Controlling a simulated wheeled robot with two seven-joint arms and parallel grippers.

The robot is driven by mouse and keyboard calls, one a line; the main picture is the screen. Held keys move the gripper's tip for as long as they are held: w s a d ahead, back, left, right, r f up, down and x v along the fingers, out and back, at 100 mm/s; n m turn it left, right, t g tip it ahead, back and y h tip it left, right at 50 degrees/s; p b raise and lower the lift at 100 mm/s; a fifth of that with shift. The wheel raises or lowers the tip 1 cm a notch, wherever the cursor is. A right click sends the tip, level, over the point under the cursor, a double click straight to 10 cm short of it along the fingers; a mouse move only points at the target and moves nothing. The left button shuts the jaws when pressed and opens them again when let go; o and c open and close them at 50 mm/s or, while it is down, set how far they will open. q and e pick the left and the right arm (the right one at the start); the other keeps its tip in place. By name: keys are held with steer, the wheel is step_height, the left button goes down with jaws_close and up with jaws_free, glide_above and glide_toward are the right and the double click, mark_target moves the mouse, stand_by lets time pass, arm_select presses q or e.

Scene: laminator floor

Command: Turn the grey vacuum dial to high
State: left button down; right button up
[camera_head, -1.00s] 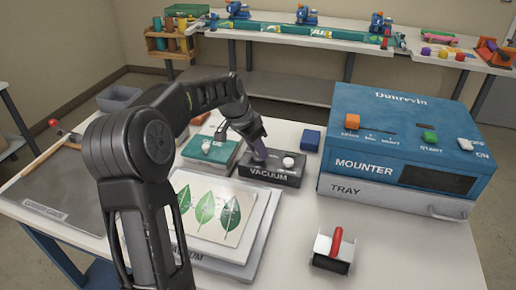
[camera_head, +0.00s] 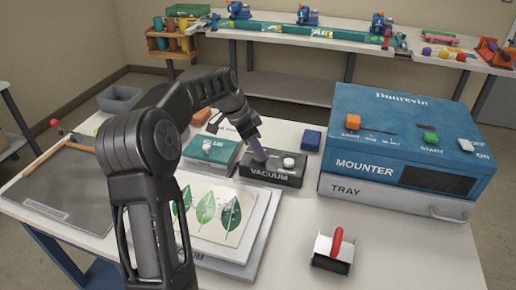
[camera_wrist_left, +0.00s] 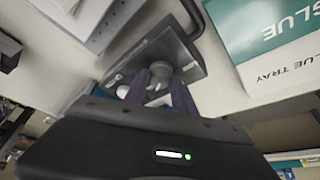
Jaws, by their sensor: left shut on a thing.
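The dark vacuum box (camera_head: 262,175), labelled VACUUM, stands on the table behind the leaf print. My left gripper (camera_head: 261,157) reaches down onto its left part, and its fingers hide most of the grey dial in the head view. In the left wrist view the grey dial (camera_wrist_left: 160,71) sits between the purple fingers of my left gripper (camera_wrist_left: 159,80), which is shut on it. The dial's setting cannot be read. A white knob (camera_head: 289,162) is on the right part of the box. My right gripper is not in view.
A blue mounter (camera_head: 400,140) stands to the right. A green-topped glue tray box (camera_head: 212,150) is left of the vacuum box, and a blue block (camera_head: 311,140) is behind it. A red-handled tool (camera_head: 334,250) lies in front; the table around it is clear.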

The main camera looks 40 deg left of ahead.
arm_select(q)
steer(key=c, duration=1)
jaws_free()
steer(key=shift+c, duration=0.2)
steer(key=v, duration=0.7)
steer(key=shift+r, duration=0.35)
steer(key=shift+s+a, duration=0.1)
